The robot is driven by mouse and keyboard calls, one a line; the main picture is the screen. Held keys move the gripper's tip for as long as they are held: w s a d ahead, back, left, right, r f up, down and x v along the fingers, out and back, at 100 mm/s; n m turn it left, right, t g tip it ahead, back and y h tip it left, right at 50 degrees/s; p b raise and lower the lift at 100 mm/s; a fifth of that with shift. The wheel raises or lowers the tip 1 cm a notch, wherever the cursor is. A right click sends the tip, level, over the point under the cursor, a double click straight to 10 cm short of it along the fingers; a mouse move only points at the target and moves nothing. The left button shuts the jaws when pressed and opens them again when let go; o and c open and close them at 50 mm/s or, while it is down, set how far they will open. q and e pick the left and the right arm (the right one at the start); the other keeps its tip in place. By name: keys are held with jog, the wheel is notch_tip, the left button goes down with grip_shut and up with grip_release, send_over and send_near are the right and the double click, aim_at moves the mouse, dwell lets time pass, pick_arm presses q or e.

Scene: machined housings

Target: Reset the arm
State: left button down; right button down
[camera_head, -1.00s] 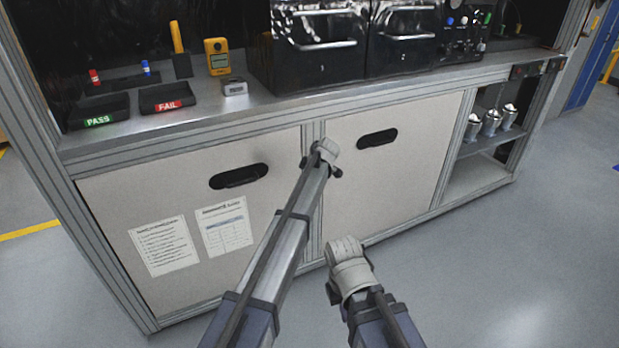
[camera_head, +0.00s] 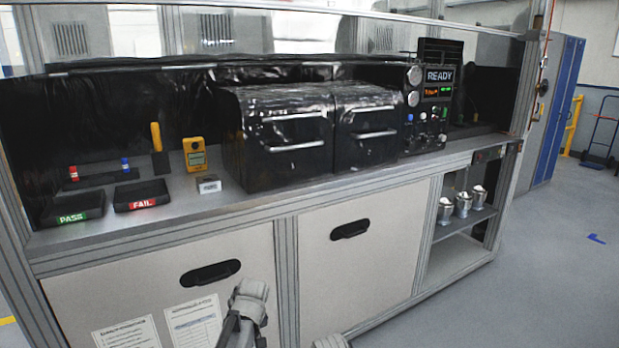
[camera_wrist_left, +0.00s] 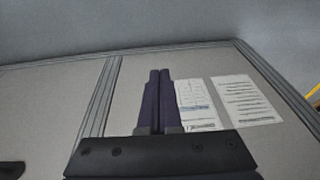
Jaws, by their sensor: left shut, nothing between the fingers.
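My left gripper (camera_wrist_left: 159,74) shows in the left wrist view. Its two dark fingers lie together, shut and empty, in front of a pale cabinet panel. They are beside two printed sheets, and I cannot tell the gap to the panel. A small pale piece of my right arm (camera_head: 331,342) shows at the bottom edge. My right gripper is out of view.
The bench has a PASS tray (camera_head: 72,210), a FAIL tray (camera_head: 141,195), a yellow meter (camera_head: 195,154), black boxes (camera_head: 287,140) and a READY panel (camera_head: 438,78). Metal housings (camera_head: 462,204) stand on a shelf at right.

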pick_arm(q)
jog(key=s+m+g+h, duration=0.15)
jog(key=s+m, duration=0.45)
jog(key=s, duration=0.8)
jog(key=s+d+m, duration=0.4)
jog(key=s+d, duration=0.2)
jog(key=d, duration=0.5)
notch_tip(320, 180, up, 14)
jog(key=p, duration=1.4)
jog(key=shift+s+g+y, duration=0.25)
jog(key=shift+g+y, duration=0.2)
jog(key=shift+a+f, duration=0.1)
